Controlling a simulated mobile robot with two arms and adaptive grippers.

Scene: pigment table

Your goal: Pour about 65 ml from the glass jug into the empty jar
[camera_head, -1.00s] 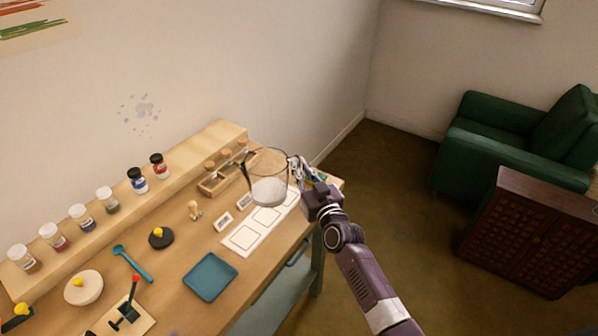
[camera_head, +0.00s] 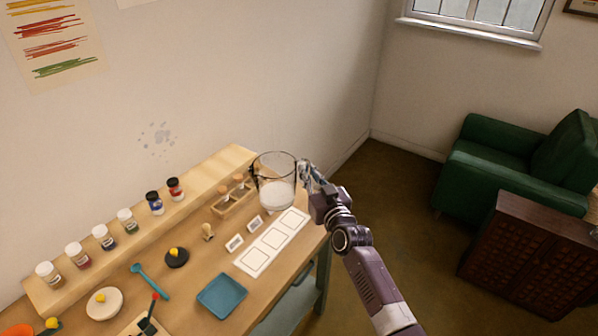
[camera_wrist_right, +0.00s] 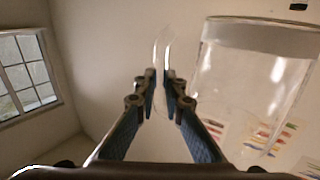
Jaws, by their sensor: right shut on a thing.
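The glass jug (camera_head: 276,183) is upright above the far right end of the table, with pale contents low in it. It also shows at the right of the right wrist view (camera_wrist_right: 255,85). My right gripper (camera_head: 307,172) is at the jug's right side. In the right wrist view its fingers (camera_wrist_right: 165,80) are closed on a clear curved part, apparently the jug's handle. Several jars with pale lids, such as one with red contents (camera_head: 78,256), stand on the raised shelf. I cannot pick out an empty jar. My left gripper is not in view.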

